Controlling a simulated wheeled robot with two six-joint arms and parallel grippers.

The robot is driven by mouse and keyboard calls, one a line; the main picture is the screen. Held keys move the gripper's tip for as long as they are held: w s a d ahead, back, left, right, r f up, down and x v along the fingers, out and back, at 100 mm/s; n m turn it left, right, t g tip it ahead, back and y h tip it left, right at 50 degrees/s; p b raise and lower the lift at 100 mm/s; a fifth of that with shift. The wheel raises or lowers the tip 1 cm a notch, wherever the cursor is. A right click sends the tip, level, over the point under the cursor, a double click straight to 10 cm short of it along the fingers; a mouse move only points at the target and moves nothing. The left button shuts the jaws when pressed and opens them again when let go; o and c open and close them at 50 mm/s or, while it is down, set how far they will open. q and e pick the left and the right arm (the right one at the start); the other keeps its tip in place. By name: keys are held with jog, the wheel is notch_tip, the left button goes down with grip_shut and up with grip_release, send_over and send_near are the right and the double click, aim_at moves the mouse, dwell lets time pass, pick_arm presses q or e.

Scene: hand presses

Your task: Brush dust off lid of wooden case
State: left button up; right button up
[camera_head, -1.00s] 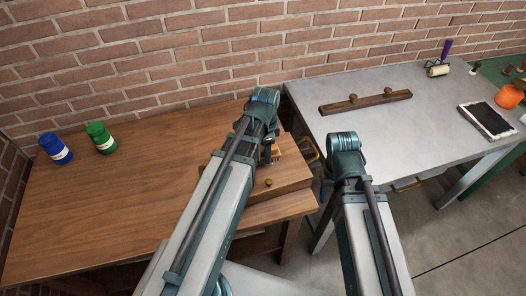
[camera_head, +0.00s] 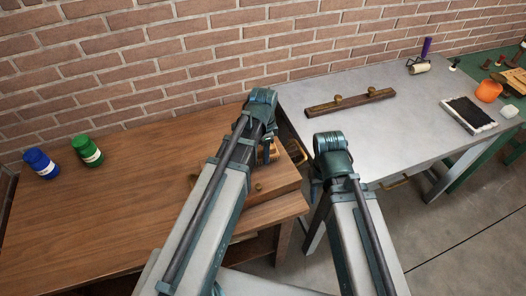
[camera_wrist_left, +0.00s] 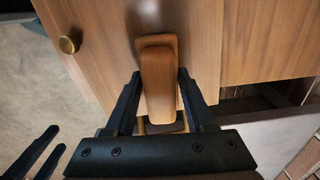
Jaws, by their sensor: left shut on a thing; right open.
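The wooden case (camera_head: 280,185) sits at the right end of the brown wooden table, partly behind my left arm in the head view. Its small brass knob (camera_wrist_left: 68,45) and brown wood face show in the left wrist view. My left gripper (camera_wrist_left: 157,88) is shut on the brush (camera_wrist_left: 158,62), a rounded brown wooden piece between its fingers, over the case. Whether the bristles touch the lid is hidden, and I cannot make out dust. My right gripper (camera_head: 318,190) is empty beside the grey table, its fingers mostly hidden by my arm in the head view.
On the grey table (camera_head: 300,97) lie a wooden bar with two knobs (camera_head: 350,102), a roller (camera_head: 419,67) and a black pad (camera_head: 469,115). The brown table's middle is clear.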

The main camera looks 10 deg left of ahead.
pick_arm(q)
jog(key=shift+a+r+p, duration=0.1)
jog(key=shift+r+p, duration=2.05)
jog(key=shift+r, duration=0.4)
notch_tip(320, 180, up, 3)
jog(key=p, duration=0.3)
jog(key=shift+s+r, duration=0.1)
